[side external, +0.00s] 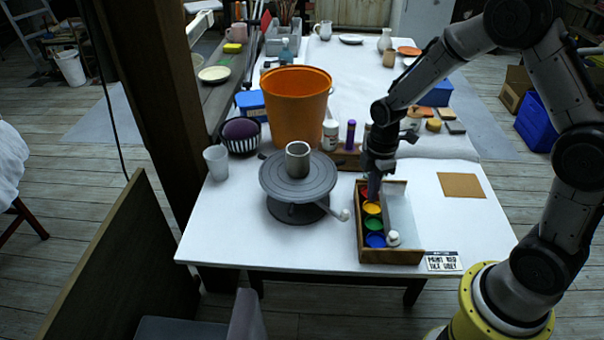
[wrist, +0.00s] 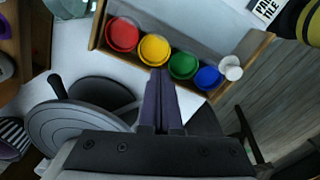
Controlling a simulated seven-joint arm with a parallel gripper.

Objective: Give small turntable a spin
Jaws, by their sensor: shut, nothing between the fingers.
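The small turntable (side external: 272,181) is a round grey disc on a dark base, near the table's middle. A grey cup-shaped pot (side external: 298,160) stands upright on its disc. A handle with a pale knob (side external: 344,215) sticks out low at its right front. In the wrist view the turntable (wrist: 62,124) shows at the lower left, partly hidden by my gripper. My gripper (side external: 374,196) points down over the wooden paint box, to the right of the turntable and apart from it. Its fingers (wrist: 160,75) are together and empty, and in the wrist view they overlap the yellow paint's edge.
The wooden paint box (side external: 392,257) holds red, yellow, green and blue paints and a white-topped item (side external: 393,238). An orange bucket (side external: 296,105), white cup (side external: 216,160) and striped bowl (side external: 240,149) stand behind or left of the turntable.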

